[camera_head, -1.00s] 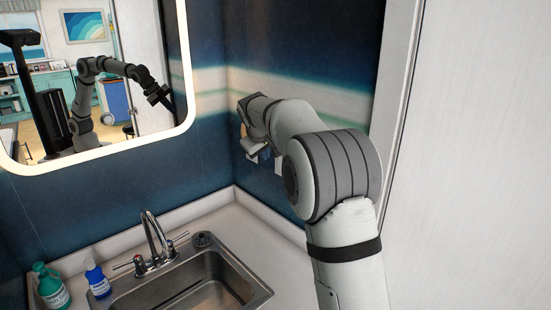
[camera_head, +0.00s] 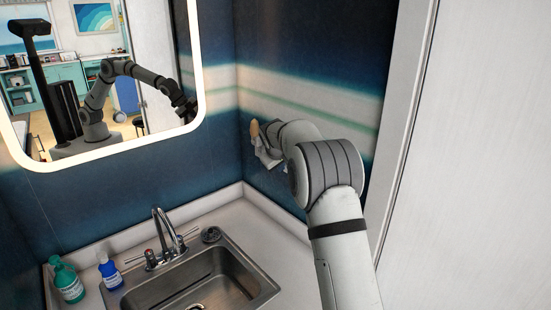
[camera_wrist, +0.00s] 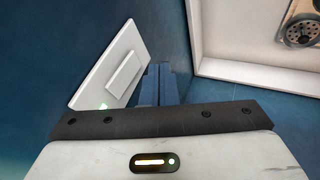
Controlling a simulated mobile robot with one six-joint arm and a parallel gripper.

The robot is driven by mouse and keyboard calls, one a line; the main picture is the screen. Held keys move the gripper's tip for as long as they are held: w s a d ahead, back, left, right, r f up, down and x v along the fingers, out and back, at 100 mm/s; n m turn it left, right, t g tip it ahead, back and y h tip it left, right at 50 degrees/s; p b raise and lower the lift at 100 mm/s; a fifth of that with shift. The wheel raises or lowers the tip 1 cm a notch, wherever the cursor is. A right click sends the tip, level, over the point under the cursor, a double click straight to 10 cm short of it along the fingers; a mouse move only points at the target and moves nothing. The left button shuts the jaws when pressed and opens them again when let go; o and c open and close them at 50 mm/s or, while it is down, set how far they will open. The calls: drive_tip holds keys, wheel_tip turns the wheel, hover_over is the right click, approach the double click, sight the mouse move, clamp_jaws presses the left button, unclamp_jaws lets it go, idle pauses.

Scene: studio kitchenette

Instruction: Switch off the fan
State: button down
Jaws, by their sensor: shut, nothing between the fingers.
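A white wall plate with a raised rectangular rocker (camera_wrist: 122,75) is at the left in the wrist view. A small green glow shows at its lower edge. My gripper (camera_wrist: 164,72) is shut and empty, its fingers just right of the plate; I cannot tell if they touch it. In the head view my gripper (camera_head: 264,150) is close to the blue wall right of the mirror, and my arm hides the plate there. No fan is recognisable in either view.
The sink (camera_head: 212,284) with its faucet (camera_head: 160,238) is below and left of my arm. A green bottle (camera_head: 67,280) and a blue bottle (camera_head: 110,273) stand on the counter's left. The mirror (camera_head: 110,85) reflects my arm. A pale panel (camera_head: 480,160) stands close on the right.

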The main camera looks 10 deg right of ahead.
drive_tip(key=shift+w+d+p, duration=0.15)
drive_tip(key=shift+w+d, duration=0.15)
drive_tip(key=shift+d, duration=0.25)
drive_tip(key=shift+w+d+p, duration=0.15)
drive_tip(key=shift+w+d, duration=0.15)
drive_tip(key=shift+d, duration=0.2)
drive_tip(key=shift+w+d+f, duration=0.1)
drive_tip(key=shift+d+f, duration=0.05)
drive_tip(key=shift+d, duration=0.05)
